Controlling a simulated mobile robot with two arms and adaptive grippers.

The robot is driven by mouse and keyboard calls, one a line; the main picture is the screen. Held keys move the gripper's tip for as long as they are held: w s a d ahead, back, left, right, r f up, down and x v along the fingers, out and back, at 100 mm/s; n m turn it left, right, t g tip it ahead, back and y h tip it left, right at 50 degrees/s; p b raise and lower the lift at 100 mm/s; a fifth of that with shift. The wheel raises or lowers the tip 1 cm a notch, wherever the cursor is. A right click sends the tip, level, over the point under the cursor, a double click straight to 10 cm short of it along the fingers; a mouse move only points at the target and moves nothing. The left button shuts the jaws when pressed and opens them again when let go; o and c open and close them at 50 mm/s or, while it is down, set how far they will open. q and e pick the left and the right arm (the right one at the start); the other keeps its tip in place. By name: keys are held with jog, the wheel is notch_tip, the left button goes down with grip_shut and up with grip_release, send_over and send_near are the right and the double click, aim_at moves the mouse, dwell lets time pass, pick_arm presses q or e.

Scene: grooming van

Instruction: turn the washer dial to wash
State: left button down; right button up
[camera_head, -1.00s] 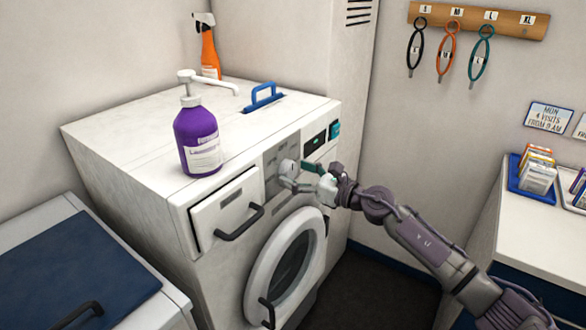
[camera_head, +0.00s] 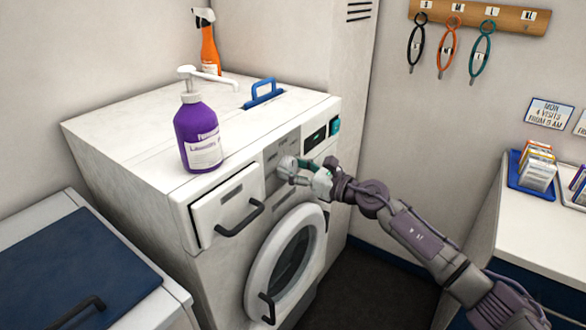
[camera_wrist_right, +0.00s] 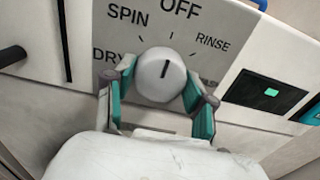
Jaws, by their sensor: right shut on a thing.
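The washer (camera_head: 222,262) stands in the middle of the head view, its door shut. Its white round dial (camera_head: 287,164) sits on a grey panel; in the right wrist view the dial (camera_wrist_right: 158,76) shows a short dark mark pointing up, roughly toward OFF. OFF, SPIN, DRY and RINSE are readable around it; a label at the lower right is mostly hidden by a finger. My right gripper (camera_head: 293,172) is shut on the dial, with one teal-padded finger on each side in the right wrist view (camera_wrist_right: 157,92). My left gripper is not in view.
A purple pump bottle (camera_head: 197,138), an orange spray bottle (camera_head: 209,52) and a blue handle (camera_head: 263,93) are on the washer's top. A drawer (camera_head: 228,208) is left of the dial. A counter (camera_head: 548,235) stands at the right.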

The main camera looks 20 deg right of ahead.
jog(key=m+p, duration=0.2)
jog(key=m, duration=0.1)
jog(key=shift+r, duration=0.15)
jog(key=m+p, duration=0.3)
jog(key=m, duration=0.2)
jog(key=shift+m+p, duration=0.4)
jog(key=m+p, duration=0.2)
jog(key=m, duration=0.2)
jog(key=shift+p, duration=0.35)
jog(key=shift+m+p, duration=1.15)
jog(key=shift+m, duration=1.35)
jog(key=o, duration=1.2)
